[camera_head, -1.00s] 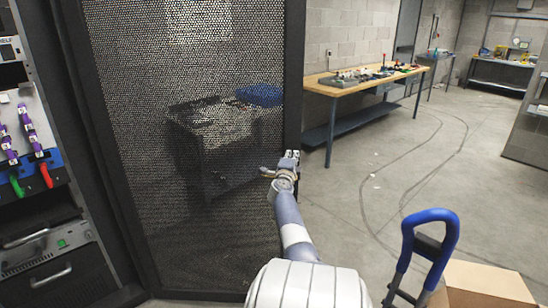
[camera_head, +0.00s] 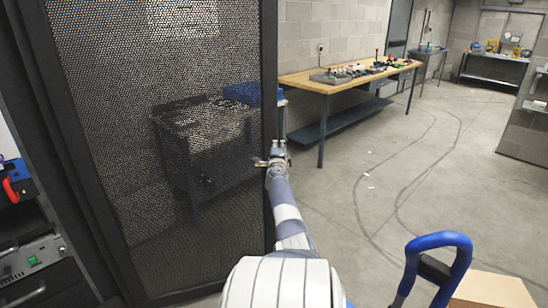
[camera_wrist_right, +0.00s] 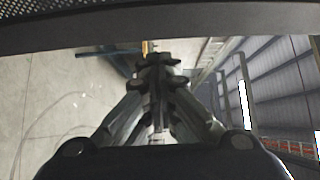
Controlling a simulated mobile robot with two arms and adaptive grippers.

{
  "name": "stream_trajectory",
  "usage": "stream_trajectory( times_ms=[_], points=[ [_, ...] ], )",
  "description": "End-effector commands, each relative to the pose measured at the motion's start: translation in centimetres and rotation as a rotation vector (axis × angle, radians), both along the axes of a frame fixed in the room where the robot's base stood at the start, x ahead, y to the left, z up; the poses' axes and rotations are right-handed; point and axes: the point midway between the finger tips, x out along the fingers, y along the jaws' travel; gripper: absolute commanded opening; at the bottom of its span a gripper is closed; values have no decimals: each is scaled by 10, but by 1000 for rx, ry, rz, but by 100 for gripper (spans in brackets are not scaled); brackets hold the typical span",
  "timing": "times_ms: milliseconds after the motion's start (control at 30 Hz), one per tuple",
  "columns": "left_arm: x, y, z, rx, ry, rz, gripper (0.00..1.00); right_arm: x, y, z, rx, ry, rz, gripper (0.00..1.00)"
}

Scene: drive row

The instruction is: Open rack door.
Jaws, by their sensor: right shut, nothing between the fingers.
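The rack door (camera_head: 150,150) is a black perforated mesh panel in a dark frame. It stands swung out from the rack (camera_head: 30,262), whose equipment shows at the far left of the head view. My right gripper (camera_head: 272,162) is at the door's free right edge, about midway up. Its fingers are shut with nothing between them. I cannot tell whether it touches the edge. In the right wrist view the shut fingers (camera_wrist_right: 158,65) lie below a dark door frame bar (camera_wrist_right: 160,30) that crosses the top. My left gripper is not in view.
A wooden-topped workbench (camera_head: 345,78) with small items stands along the block wall behind the door. A blue cart handle (camera_head: 440,245) and a cardboard box (camera_head: 490,290) are at the lower right. The floor at middle right is clear.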

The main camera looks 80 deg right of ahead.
Motion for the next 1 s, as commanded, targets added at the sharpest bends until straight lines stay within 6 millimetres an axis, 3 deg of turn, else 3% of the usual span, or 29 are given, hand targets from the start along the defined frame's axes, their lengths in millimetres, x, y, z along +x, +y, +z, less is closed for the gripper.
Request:
stream_trajectory(
  times_ms=[267, 1000],
  points=[
    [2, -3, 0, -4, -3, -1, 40, -2, 13, 0, -5, 6, -1, 0],
    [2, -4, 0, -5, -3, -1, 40, -9, 108, 0, 0, 0, 2, 0]
  ],
)
